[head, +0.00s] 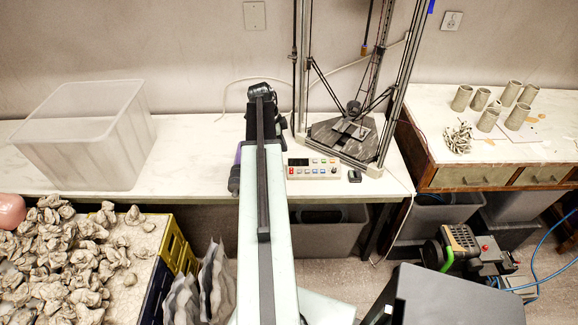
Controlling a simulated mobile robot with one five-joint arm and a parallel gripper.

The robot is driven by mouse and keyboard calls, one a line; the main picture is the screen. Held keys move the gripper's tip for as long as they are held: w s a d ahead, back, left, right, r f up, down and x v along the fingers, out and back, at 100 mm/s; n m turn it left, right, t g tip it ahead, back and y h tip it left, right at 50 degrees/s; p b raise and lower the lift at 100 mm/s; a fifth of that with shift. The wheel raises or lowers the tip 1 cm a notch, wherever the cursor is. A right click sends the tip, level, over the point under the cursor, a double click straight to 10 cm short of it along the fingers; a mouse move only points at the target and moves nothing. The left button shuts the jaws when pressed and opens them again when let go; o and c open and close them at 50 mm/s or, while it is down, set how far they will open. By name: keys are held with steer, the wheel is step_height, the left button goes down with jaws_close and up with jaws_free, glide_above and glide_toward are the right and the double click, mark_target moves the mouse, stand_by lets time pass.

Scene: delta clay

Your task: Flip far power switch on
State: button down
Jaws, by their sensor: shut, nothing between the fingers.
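A control box (313,168) with a small display and rows of coloured buttons lies on the white bench, just right of my arm. A small black block (354,176) sits to the right of it, near the bench's front edge. I cannot tell which part is the far power switch or how it is set. My arm reaches up the middle of the picture over the bench, and its dark end joint is left of the delta machine (345,135). My gripper's fingers do not show; the arm hides what lies beneath and behind it.
A clear plastic bin (88,135) stands on the bench at left. Clay cups (517,116) stand on the right table. Crates of clay lumps (75,255) fill the lower left. A green-and-black machine (460,245) is on the floor at right.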

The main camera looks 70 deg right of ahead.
mark_target(293, 173)
steer(key=b+x, duration=0.4)
steer(key=w+b+x, duration=0.1)
steer(key=b+x, duration=0.8)
steer(key=x, duration=0.1)
steer(key=shift+w+f+b, duration=0.15)
steer(key=shift+w+b, duration=0.05)
steer(key=shift+b, duration=0.1)
